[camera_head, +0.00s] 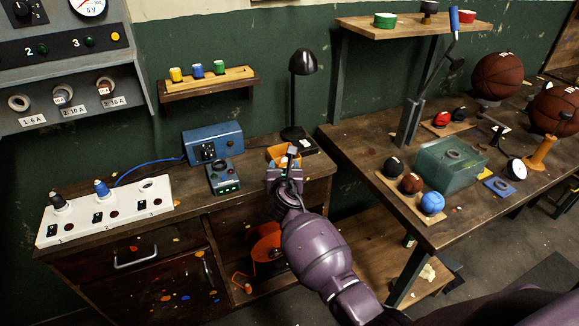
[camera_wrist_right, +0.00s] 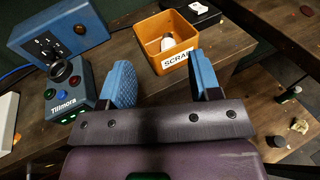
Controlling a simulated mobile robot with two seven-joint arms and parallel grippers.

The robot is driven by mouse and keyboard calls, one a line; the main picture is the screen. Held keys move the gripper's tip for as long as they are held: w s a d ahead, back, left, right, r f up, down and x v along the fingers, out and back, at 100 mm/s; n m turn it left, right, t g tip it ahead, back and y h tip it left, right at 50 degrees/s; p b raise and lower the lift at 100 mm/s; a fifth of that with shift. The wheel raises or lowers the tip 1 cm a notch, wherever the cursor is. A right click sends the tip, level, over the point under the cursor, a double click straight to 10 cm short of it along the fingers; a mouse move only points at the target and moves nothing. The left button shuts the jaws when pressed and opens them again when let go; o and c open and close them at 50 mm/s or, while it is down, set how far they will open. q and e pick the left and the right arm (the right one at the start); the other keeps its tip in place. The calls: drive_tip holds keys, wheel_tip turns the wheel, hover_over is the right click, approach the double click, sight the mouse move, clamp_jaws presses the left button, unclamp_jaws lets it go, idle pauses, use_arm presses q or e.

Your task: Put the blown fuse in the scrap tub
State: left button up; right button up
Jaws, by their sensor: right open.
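The orange scrap tub (camera_wrist_right: 172,40), labelled SCRAP, stands on the wooden bench. In the head view the tub (camera_head: 278,154) is partly hidden behind my right gripper. A small whitish piece with a grey end, which looks like the fuse (camera_wrist_right: 168,43), lies inside the tub in the wrist view. My right gripper (camera_wrist_right: 165,82) is open, with nothing between its blue fingers. It is at the near side of the tub, and the fingers are apart from the fuse. In the head view the right gripper (camera_head: 285,174) reaches over the bench. My left gripper is not in view.
A blue box (camera_head: 212,141) and a small device with lit buttons (camera_head: 223,177) stand left of the tub. A black lamp (camera_head: 300,95) is behind it. Three coloured pieces sit on a wall shelf (camera_head: 208,86). A white numbered strip (camera_head: 105,212) lies at left.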

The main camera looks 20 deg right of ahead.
drive_tip(key=s+d+f+m+g+y, duration=0.1)
drive_tip(key=s+d+f+m, duration=0.1)
drive_tip(key=s+f+m, duration=0.5)
drive_tip(key=s+d+f+m+g+y, duration=0.15)
drive_tip(key=s+f+m, duration=0.25)
drive_tip(key=s+m, duration=0.45)
drive_tip(key=s+f+m+y, duration=0.2)
drive_tip(key=s+m+y, duration=0.1)
drive_tip(key=s+m, duration=1.2)
drive_tip(key=s+g, duration=0.1)
drive_tip(key=s, duration=0.4)
drive_tip(key=shift+s+d, duration=0.15)
drive_tip(key=shift+s, duration=0.2)
